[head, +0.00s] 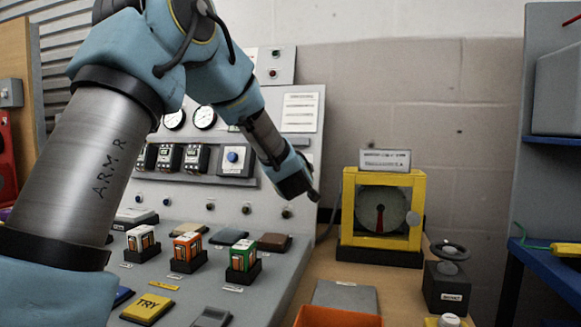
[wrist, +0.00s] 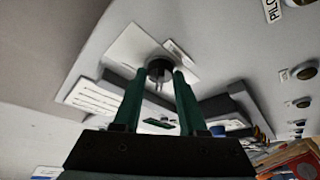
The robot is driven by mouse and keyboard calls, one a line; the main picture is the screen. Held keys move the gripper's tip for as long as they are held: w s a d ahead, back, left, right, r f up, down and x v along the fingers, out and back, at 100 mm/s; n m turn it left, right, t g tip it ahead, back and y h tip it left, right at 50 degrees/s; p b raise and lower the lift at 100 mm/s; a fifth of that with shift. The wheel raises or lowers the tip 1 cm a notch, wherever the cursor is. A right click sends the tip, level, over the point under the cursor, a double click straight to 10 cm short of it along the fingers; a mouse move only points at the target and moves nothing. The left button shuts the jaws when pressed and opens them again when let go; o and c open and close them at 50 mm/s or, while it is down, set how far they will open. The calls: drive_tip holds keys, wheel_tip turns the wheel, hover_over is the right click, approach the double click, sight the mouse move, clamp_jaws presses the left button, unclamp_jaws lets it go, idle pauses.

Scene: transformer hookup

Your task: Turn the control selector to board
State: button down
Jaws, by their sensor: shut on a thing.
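The control selector (wrist: 159,66) looks like a small dark round knob on a pale square plate (wrist: 128,46) in the wrist view. My gripper (wrist: 160,80) has its two green fingers on either side of this knob, shut on it at the fingertips. Part of the knob is hidden by the fingers, and I cannot read which position it points to. In the head view my gripper (head: 314,196) is at the right edge of the sloped grey panel (head: 222,200), and the arm's end hides the knob there.
A yellow-framed gauge box (head: 382,212) stands right of the panel, with a dark handwheel unit (head: 448,280) in front. Coloured blocks, including a green and orange one (head: 244,255), stand in black holders on the lower desk. A blue shelf frame (head: 540,180) is at the far right.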

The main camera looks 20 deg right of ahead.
drive_tip(key=shift+c, duration=2.3)
unclamp_jaws()
drive_tip(key=b+v, duration=0.1)
drive_tip(key=v, duration=0.9)
drive_tip(key=shift+s, duration=0.4)
drive_tip(key=shift+a+r, duration=0.1)
